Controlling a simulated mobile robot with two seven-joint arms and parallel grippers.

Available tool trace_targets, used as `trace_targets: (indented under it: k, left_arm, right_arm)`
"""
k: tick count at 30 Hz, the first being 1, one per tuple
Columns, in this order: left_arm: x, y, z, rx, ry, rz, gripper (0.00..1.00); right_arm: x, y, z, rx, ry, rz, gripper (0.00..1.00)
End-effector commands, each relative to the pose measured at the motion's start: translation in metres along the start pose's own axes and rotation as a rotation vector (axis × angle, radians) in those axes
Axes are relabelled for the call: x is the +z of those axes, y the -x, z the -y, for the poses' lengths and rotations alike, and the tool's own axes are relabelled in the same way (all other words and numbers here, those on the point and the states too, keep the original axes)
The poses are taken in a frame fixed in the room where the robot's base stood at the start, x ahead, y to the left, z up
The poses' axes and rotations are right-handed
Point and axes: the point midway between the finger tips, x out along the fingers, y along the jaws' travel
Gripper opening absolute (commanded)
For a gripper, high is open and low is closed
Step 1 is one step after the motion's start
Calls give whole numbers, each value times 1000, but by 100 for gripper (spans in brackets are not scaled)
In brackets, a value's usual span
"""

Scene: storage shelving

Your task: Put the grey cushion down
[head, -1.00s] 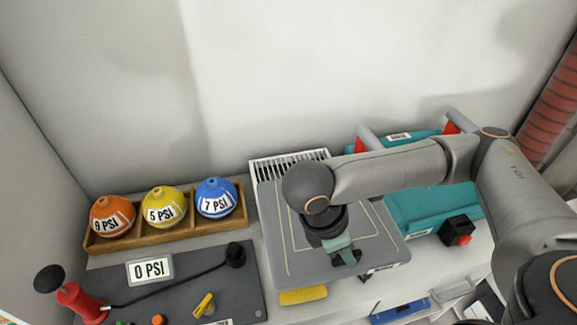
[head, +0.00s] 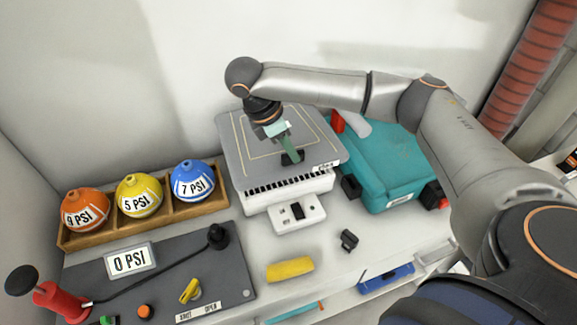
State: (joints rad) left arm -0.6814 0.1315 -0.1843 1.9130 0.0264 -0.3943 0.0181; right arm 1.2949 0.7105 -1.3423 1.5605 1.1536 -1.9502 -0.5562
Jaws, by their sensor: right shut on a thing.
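The grey cushion (head: 237,144) is a flat square pad with pale stitched lines and a small label on its right edge. It lies level over a white vented box (head: 262,199), close to its top; I cannot tell whether it rests on it. My right gripper (head: 288,157) points down at the cushion's front part and is shut on it. The gripper hides some of the cushion's middle. My left gripper is not in view.
A teal case (head: 385,165) stands close on the right. A white socket block (head: 297,213), a yellow roll (head: 290,269) and a small black piece (head: 348,240) lie in front. A wooden tray (head: 213,206) with orange, yellow and blue balls is left, behind a grey pump panel (head: 165,285).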

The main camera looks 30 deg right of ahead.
Motion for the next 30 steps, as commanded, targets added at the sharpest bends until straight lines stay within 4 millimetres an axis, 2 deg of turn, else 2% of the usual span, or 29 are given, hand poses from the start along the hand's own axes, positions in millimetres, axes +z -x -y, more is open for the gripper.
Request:
trace_targets:
  k: [2,4,10,17,29,30]
  left_arm:
    - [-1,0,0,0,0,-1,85]
    - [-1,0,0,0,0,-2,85]
    - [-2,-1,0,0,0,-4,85]
    - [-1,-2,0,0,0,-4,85]
    - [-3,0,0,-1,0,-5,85]
    - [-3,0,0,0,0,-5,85]
  right_arm:
    - [0,1,-12,2,-3,-1,0]
    - [-4,-10,-11,-1,1,2,0]
    - [-10,-26,-10,1,0,1,0]
    - [-25,-60,-10,1,-1,1,0]
    - [-27,-65,-14,2,0,0,0]
    - [-27,-66,-13,1,0,0,18]
